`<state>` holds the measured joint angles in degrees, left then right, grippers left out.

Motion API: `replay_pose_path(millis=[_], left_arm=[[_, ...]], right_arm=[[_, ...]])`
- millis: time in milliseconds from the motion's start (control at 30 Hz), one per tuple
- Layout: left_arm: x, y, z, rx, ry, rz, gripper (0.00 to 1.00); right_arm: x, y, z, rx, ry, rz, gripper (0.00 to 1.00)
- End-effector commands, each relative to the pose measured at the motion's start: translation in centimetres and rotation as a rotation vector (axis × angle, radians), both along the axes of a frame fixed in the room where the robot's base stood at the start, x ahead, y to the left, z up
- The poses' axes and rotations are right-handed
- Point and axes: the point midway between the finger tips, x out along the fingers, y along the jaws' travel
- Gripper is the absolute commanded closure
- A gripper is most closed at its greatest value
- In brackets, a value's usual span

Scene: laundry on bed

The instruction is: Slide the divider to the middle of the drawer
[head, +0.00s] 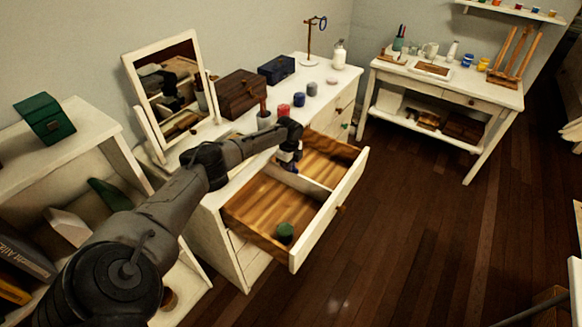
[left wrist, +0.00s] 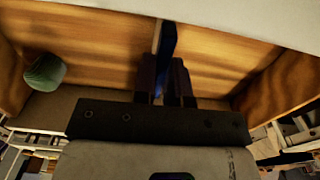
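The open drawer (head: 331,209) has a wooden inside and a white front. A thin white divider (head: 314,182) stands upright across it, roughly mid-length, with a compartment on each side. In the left wrist view the divider (left wrist: 168,40) looks partly blue and runs down between my fingers. My left gripper (head: 289,161) is at the divider's end near the dresser body. In the left wrist view its fingers (left wrist: 163,80) sit on both sides of the divider with no clear gap, shut on it. My right gripper is not in view.
A green round item (head: 285,232) lies in the near-left compartment; it also shows in the left wrist view (left wrist: 45,72). The dresser top (head: 330,78) holds a mirror (head: 170,85), boxes and small jars behind my arm. The floor before the drawer is clear.

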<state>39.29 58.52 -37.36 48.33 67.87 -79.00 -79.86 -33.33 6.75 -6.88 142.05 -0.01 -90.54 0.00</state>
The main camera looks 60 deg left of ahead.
Motion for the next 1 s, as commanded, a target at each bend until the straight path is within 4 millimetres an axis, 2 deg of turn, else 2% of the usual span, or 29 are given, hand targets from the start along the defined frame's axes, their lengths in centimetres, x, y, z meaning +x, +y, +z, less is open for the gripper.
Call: replay_pose_path(millis=[33, 267, 567, 767, 1000], left_arm=[[0.0, 0.0, 0.0, -0.001, -0.002, 0.0, 0.83], [0.0, 0.0, 0.0, 0.0, -0.001, 0.001, 0.62], [0.0, 0.0, 0.4, 0.0, -0.001, 0.001, 0.62], [0.0, 0.1, 3.3, 0.002, -0.003, 0.0, 0.62], [0.0, 0.1, 8.1, 0.001, -0.003, 0.0, 0.62]], right_arm=[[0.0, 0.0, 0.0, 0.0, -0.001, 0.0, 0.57], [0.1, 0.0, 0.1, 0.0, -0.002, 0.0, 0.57], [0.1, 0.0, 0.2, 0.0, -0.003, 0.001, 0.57], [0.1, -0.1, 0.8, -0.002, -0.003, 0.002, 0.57], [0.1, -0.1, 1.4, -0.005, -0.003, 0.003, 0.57]])
